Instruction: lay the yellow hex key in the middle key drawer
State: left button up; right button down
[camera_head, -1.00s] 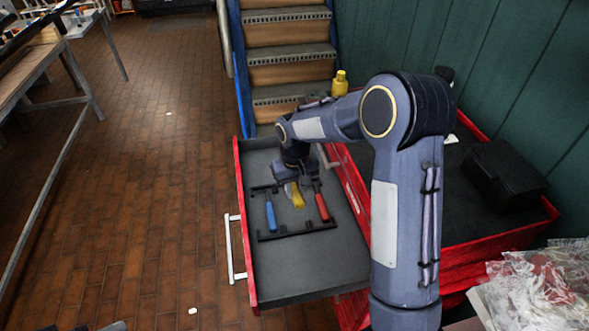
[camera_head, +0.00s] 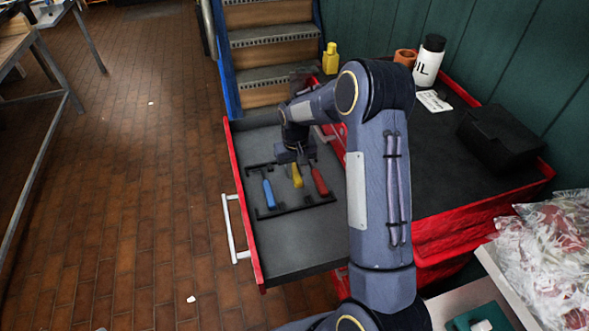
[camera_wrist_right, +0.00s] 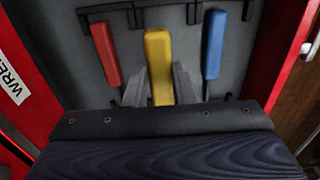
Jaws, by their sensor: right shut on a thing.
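The yellow hex key (camera_head: 297,175) is in the pulled-out drawer (camera_head: 300,247), between a blue-handled key (camera_head: 267,193) and a red-handled key (camera_head: 319,182). My right gripper (camera_head: 296,160) reaches down over it. In the right wrist view, my right gripper (camera_wrist_right: 159,84) is shut on the yellow handle (camera_wrist_right: 158,60), one grey finger on each side. The red key (camera_wrist_right: 104,52) is at its left there and the blue key (camera_wrist_right: 213,45) at its right. The yellow key's lower end is hidden by the gripper. Whether it rests on the rack cannot be told. My left gripper is out of view.
A black rack (camera_head: 292,209) crosses the drawer floor. On the red cabinet's top stand a white bottle (camera_head: 429,62), an orange cup (camera_head: 405,57) and a black box (camera_head: 500,138). A yellow bottle (camera_head: 330,58) stands behind. The drawer's front part is clear.

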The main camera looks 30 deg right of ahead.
jog(key=shift+f, duration=0.1)
jog(key=shift+f+b, duration=2.95)
jog(key=shift+f, duration=0.75)
jog(key=c, duration=1.1)
grip_release()
jog(key=shift+c, duration=0.2)
notch_tip(320, 180, up, 8)
jog(key=shift+f, duration=0.1)
jog(key=shift+s, duration=0.1)
